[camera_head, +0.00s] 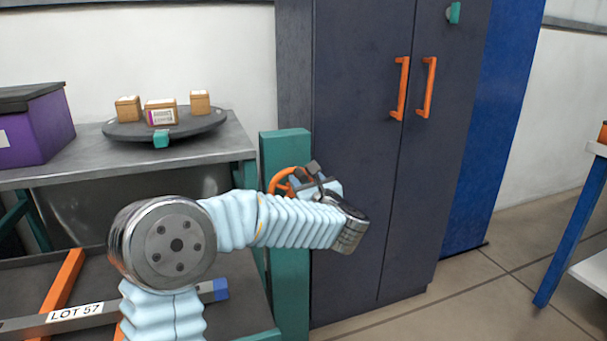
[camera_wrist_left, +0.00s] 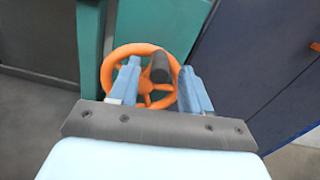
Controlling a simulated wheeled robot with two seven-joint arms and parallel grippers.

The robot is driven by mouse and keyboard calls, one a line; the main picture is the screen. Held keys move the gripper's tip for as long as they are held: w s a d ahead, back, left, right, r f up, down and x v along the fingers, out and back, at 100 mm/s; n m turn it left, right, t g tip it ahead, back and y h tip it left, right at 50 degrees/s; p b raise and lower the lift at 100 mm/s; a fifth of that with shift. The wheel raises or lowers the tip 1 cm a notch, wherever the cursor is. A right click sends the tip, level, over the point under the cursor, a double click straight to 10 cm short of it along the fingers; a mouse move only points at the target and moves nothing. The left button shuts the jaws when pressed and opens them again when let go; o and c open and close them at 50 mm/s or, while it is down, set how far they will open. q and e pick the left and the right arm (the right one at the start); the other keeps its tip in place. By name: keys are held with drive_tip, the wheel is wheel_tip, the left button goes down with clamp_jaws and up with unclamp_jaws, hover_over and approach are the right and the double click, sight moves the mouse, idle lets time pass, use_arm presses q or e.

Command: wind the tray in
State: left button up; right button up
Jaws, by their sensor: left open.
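An orange handwheel (camera_head: 279,181) with a dark knob sits on a green post (camera_head: 288,265); the wheel also shows in the left wrist view (camera_wrist_left: 112,68). My left gripper (camera_head: 315,180) is at the wheel, partly hiding it. In the left wrist view my left gripper (camera_wrist_left: 160,68) is open, with one blue finger on each side of the dark knob (camera_wrist_left: 160,66). I cannot tell whether a finger touches the knob. A dark flat surface (camera_head: 243,292) lies low beside the post, partly behind my left arm; I cannot tell whether it is the tray. My right gripper is out of view.
A grey table (camera_head: 220,146) holds a round dark turntable (camera_head: 190,129) with three small boxes and a purple box (camera_head: 40,125). A bar marked LOT 57 (camera_head: 75,313) lies low left. A dark cabinet (camera_head: 350,90) stands just right of the wheel.

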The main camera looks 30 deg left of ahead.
use_arm(q)
drive_tip(key=shift+x, duration=0.85)
clamp_jaws()
